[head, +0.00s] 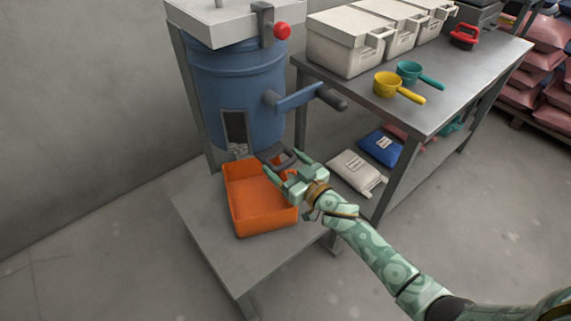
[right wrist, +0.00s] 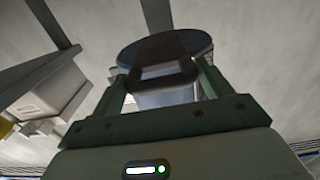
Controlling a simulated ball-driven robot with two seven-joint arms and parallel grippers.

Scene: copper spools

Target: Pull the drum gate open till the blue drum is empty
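The blue drum (head: 240,75) stands at the back left in the head view. A dark slot (head: 235,125) in its front shows grey material (head: 238,150) only at the bottom. The dark gate handle (head: 274,155) sticks out below the drum and also shows in the right wrist view (right wrist: 162,72). My right gripper (head: 287,166) is at this handle, its two fingers on either side with the handle filling the gap between them. The orange bin (head: 235,217) sits under the drum front; no contents are visible in it. My left gripper is out of view.
The bin rests on a grey platform (head: 205,225). A steel table (head: 440,95) at the right holds pale lidded boxes (head: 345,50), a yellow scoop (head: 388,85) and a teal scoop (head: 408,72). White (head: 352,173) and blue (head: 380,147) bags lie beneath.

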